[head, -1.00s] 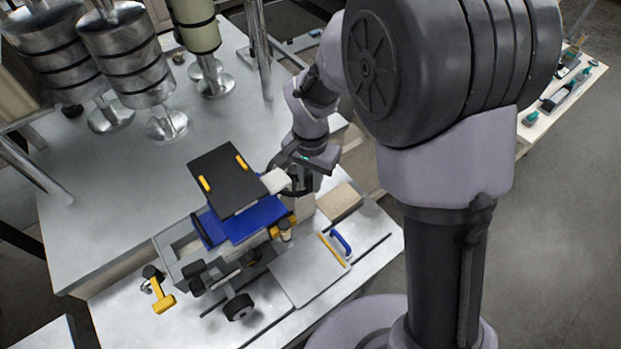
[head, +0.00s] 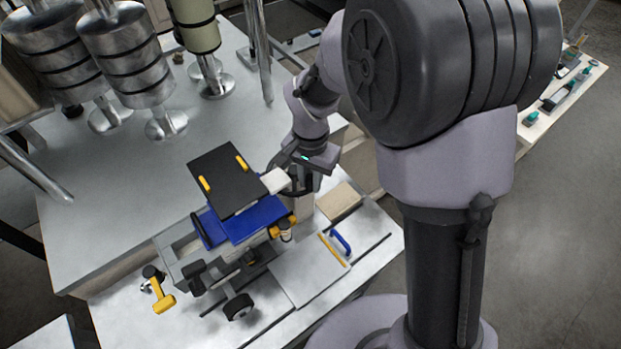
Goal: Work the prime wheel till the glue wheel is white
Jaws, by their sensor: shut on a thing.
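My gripper (head: 294,187) is beside the right edge of the dark-topped machine, above a beige upright block (head: 301,206). It is shut, seemingly on the prime wheel, which the gripper hides almost wholly. A small white block (head: 275,181) lies close against the left side of the gripper. A black wheel (head: 238,307) with a pale hub stands low at the machine's front. It may be the glue wheel, but I cannot tell; it looks dark, with no white on its tread that I can make out.
A black plate (head: 226,178) with two yellow strips sits over a blue tray (head: 257,219). A yellow-handled tool (head: 163,296) lies front left, and a blue handle (head: 341,241) on the bench to the right. Metal rollers (head: 125,55) stand behind. My arm covers the right side.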

